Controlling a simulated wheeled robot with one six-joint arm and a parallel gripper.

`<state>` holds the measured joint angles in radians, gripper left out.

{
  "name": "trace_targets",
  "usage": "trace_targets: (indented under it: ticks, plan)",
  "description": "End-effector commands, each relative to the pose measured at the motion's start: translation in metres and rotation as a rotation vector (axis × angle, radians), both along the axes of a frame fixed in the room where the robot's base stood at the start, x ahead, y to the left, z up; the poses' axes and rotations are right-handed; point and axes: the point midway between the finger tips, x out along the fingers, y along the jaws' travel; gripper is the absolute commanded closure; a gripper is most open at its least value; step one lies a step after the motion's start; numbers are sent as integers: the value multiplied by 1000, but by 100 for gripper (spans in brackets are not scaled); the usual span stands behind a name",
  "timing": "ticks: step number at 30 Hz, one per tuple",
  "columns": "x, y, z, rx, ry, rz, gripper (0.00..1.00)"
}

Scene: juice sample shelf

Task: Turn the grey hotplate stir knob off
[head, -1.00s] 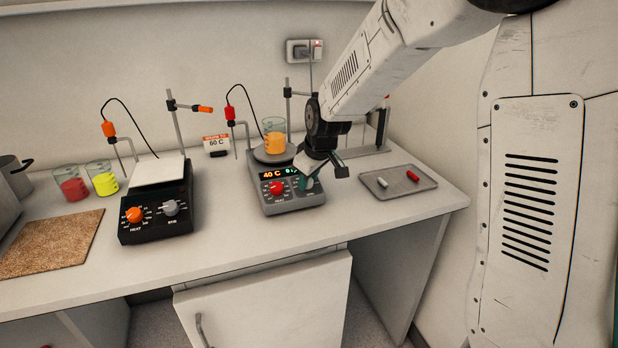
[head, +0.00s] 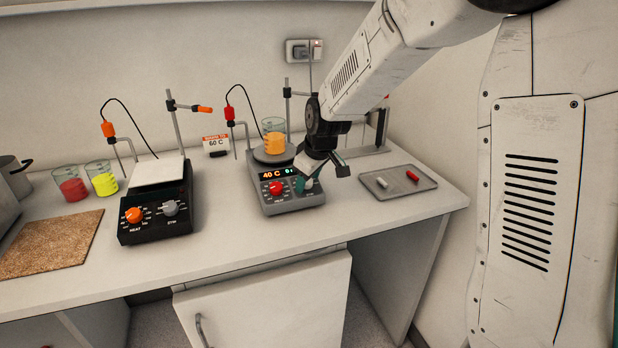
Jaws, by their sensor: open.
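The grey hotplate (head: 291,207) stands at the middle of the bench. Its front has a red knob (head: 276,188) on the left and a teal knob (head: 308,184) on the right, where the stir knob would be. Its display (head: 272,176) reads 40 C, with green characters beside it partly covered. My gripper (head: 318,176) is open, pointing down at the right side of the panel, over and around the teal knob. It hides part of the knob, and I cannot tell whether the fingers touch it or where its pointer is.
A beaker of orange liquid (head: 274,140) sits on the grey hotplate's plate. A black hotplate (head: 155,228) with orange and grey knobs stands to the left. A tray (head: 425,183) with two small rods lies to the right. The bench front is clear.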

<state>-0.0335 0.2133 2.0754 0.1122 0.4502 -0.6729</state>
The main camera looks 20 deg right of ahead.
Motion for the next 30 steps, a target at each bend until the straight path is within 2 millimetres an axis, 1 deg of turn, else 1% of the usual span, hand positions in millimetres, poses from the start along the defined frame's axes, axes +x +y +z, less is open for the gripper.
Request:
trace_targets:
  ticks: [4, 12, 15, 19, 30]
  plan:
    - [-5, -1, 15, 1, -4, 0, 48]
    - [-23, -4, 57, -1, -4, -1, 48]
    - [-28, -5, 66, 0, -3, 0, 48]
    - [-30, -5, 71, -1, -1, 0, 48]
    - [-30, -5, 71, 0, 0, 0, 48]
